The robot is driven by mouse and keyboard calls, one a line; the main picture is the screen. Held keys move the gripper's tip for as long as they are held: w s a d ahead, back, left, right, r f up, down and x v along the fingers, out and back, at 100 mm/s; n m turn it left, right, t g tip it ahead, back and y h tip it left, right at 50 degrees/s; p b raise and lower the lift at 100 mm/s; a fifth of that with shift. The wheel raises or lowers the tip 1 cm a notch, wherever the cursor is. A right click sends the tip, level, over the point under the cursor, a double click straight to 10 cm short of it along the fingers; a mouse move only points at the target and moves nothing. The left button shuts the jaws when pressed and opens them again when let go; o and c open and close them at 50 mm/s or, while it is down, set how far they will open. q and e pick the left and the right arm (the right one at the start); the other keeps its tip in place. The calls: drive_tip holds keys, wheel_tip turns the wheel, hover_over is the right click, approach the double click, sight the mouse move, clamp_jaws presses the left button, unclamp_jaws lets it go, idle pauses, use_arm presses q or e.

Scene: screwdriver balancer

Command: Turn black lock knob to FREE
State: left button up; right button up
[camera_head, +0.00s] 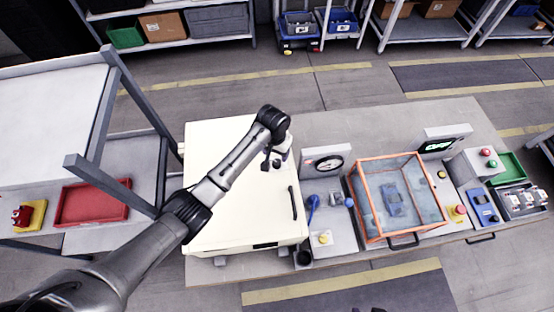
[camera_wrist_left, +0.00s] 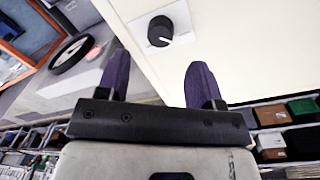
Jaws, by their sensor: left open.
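The black lock knob (camera_wrist_left: 160,31) sticks out of a pale panel in the left wrist view. It is round with a small white mark, and I cannot read any FREE label beside it. My left gripper (camera_wrist_left: 158,78) is open, with its two dark purple fingers apart. The knob appears beyond the fingertips and between them, with nothing gripped. In the head view my left gripper (camera_head: 277,160) is over the right part of the cream cabinet (camera_head: 220,145); the arm hides part of the cabinet, and I cannot make out the knob for sure there. My right gripper is not in view.
A dial gauge (camera_head: 324,164) stands right of the cabinet, and shows in the wrist view (camera_wrist_left: 72,56). An orange-framed clear box (camera_head: 400,198) stands farther right. A black handle (camera_head: 293,203) is on the cabinet. A grey rack (camera_head: 110,90) and red tray (camera_head: 92,202) are left.

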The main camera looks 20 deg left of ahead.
sight(277, 161)
use_arm(q)
drive_tip(key=shift+d+f, duration=0.15)
drive_tip(key=shift+f, duration=3.05)
drive_tip(key=c, duration=0.9)
